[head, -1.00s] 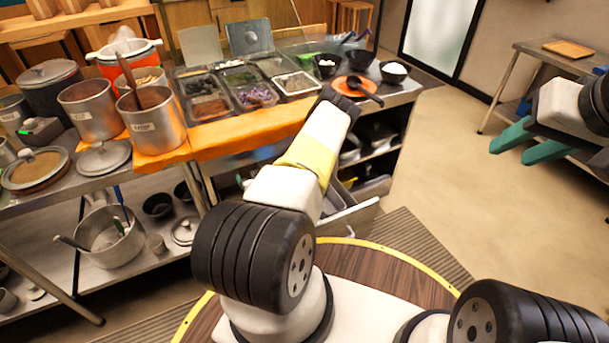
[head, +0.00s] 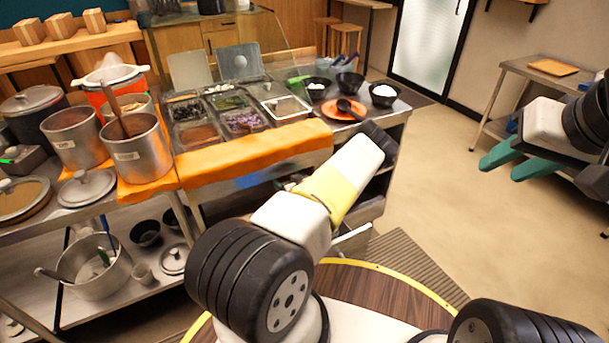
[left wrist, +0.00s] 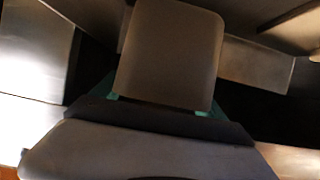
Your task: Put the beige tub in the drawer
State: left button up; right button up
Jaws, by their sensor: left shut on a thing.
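My left gripper (left wrist: 163,103) is shut on a rounded, grey-beige block-shaped thing, which looks like the beige tub (left wrist: 172,50), in the left wrist view. Only slivers of its teal fingers show beside the tub. In the head view my left forearm hides this gripper and the tub, low in front of the counter. A pale edge below the counter, probably the drawer (head: 352,240), shows beside my forearm; most of it is hidden. My right gripper (head: 499,168) is open and empty over the floor at the right, its teal fingers apart.
The steel counter carries topping trays (head: 240,121), black bowls (head: 384,94), an orange plate (head: 343,110) and metal pots (head: 140,150). Shelves underneath hold a large pan (head: 95,268). A side table (head: 535,75) stands at the right. The floor between is clear.

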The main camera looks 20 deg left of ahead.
pick_arm(q)
jog(key=shift+s+a+f, duration=0.1)
jog(key=shift+f, duration=1.65)
jog(key=shift+s+a+f, duration=0.1)
jog(key=shift+f, duration=1.6)
jog(key=shift+f, duration=0.15)
